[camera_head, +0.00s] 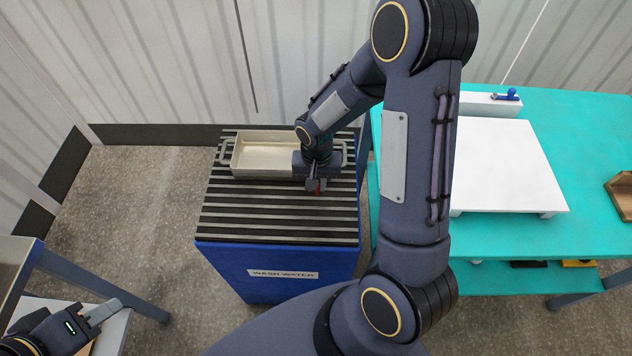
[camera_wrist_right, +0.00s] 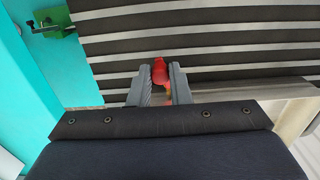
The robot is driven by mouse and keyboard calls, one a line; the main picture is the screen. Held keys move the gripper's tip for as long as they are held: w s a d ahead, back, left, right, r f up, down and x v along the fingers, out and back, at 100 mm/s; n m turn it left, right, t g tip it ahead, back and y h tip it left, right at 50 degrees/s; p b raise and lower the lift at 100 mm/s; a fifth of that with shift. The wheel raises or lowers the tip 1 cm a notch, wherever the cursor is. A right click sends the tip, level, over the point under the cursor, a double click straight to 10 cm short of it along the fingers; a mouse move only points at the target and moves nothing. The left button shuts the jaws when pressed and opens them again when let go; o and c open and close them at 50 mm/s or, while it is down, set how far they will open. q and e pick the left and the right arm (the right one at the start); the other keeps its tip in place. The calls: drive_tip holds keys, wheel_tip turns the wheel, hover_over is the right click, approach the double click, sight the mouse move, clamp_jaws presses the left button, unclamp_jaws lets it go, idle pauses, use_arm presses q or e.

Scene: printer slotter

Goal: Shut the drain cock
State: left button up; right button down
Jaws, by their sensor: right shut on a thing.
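A shallow metal tray (camera_head: 262,154) with loop handles at its ends stands on the slatted black top of the blue tank. My right gripper (camera_head: 316,186) is at the front right of the tray, pointing down and covering part of it. A small red cock handle shows between its fingers in the head view. In the right wrist view the fingers (camera_wrist_right: 157,88) are shut on the red drain cock handle (camera_wrist_right: 159,71), with a brass-coloured bit below it. The cock's body is mostly hidden. My left gripper (camera_head: 102,312) is at the lower left, far from the tray; its jaw gap is unclear.
The blue tank (camera_head: 280,277) is labelled "WASH WATER". A turquoise table (camera_head: 588,135) at the right holds a white board (camera_head: 505,165) and a wooden piece (camera_head: 622,193). A green block (camera_wrist_right: 56,24) shows in the right wrist view. The floor left of the tank is clear.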

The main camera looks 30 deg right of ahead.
drive_tip(key=n, duration=0.1)
drive_tip(key=d+n+b, duration=0.1)
drive_tip(key=shift+n, duration=0.4)
drive_tip(key=n, duration=0.1)
drive_tip(key=d+n, duration=0.1)
drive_tip(key=n, duration=0.1)
drive_tip(key=shift+n+b, duration=0.3)
drive_tip(key=n, duration=0.3)
drive_tip(key=shift+w+d+n, duration=0.25)
drive_tip(key=shift+d+n, duration=0.05)
drive_tip(key=shift+d, duration=0.1)
drive_tip(key=shift+w+d+n, duration=0.15)
drive_tip(key=shift+n, duration=0.65)
drive_tip(key=shift+w+d+n, duration=0.15)
drive_tip(key=shift+n, duration=0.65)
drive_tip(key=c, duration=1.3)
unclamp_jaws()
drive_tip(key=shift+c, duration=0.2)
wheel_tip(320, 180, up, 8)
